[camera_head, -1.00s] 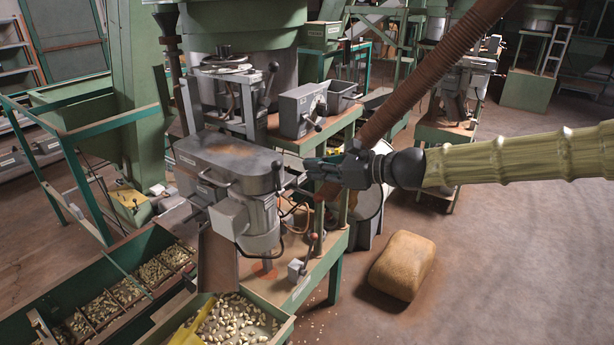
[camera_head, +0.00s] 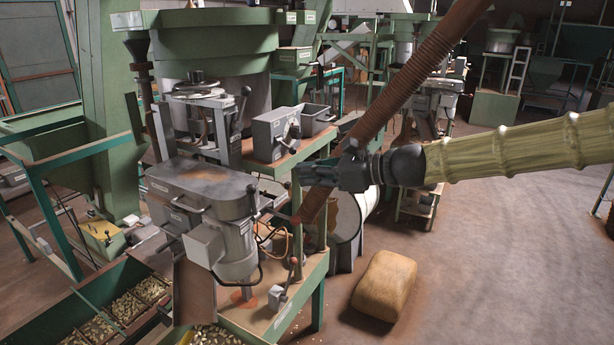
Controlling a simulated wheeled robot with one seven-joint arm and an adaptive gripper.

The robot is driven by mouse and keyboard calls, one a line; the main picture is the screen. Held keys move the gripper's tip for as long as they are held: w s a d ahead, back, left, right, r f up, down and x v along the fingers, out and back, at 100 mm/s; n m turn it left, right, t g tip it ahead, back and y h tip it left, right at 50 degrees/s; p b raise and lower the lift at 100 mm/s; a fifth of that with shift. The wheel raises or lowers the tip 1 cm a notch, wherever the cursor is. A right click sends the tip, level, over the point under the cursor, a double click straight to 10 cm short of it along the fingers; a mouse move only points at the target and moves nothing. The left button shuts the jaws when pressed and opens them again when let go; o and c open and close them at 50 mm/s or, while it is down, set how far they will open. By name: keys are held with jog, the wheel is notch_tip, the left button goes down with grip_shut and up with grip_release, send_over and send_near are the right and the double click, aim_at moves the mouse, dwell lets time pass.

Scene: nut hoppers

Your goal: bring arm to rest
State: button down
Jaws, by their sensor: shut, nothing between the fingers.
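My gripper (camera_head: 304,174) is at the end of my arm, which reaches in from the right edge in a ribbed yellow-green sleeve (camera_head: 510,152). The dark gripper points left and looks shut, with nothing seen in it. In the picture it lies just right of the grey machine's (camera_head: 210,182) lever and in front of a rusty ribbed pipe (camera_head: 420,75). I cannot tell the exact gap to the machine.
A green-framed bench (camera_head: 305,290) carries the machine. A tan sack (camera_head: 384,285) lies on the floor below my arm. Trays of nuts (camera_head: 75,300) stand at lower left. The brown floor (camera_head: 500,270) at right is mostly clear.

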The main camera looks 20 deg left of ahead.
jog(key=s+d+f+n+h, duration=0.1)
jog(key=s+d+f+h, duration=0.1)
jog(key=f, duration=1)
jog(key=s+d+f+n+h, duration=0.1)
jog(key=s+d+f+h, duration=0.15)
jog(key=f, duration=0.95)
jog(key=s+d+f+n+h, duration=0.1)
jog(key=s+d+f, duration=0.2)
jog(key=f, duration=0.4)
jog(key=s+d+f+n+g+h, duration=0.1)
jog(key=s+d+f+h, duration=0.1)
jog(key=s+d+f, duration=0.3)
jog(key=s+d+f+n+h, duration=0.1)
jog(key=s+d+f+n, duration=0.1)
jog(key=f, duration=0.6)
jog(key=s+d+f+n+h, duration=0.2)
jog(key=s+d+f+n, duration=0.2)
jog(key=s+d, duration=0.4)
jog(key=s+d+f+n+h+b, duration=0.1)
jog(key=s+d+f+n+h, duration=0.1)
jog(key=s+d+f, duration=0.5)
jog(key=s+d+f+n+h+b, duration=0.1)
jog(key=s+d+f+n, duration=0.4)
jog(key=s+d, duration=0.6)
jog(key=shift+s+d+f+n+g+h, duration=0.2)
jog(key=shift+n+g+h, duration=0.1)
jog(key=shift+h, duration=0.45)
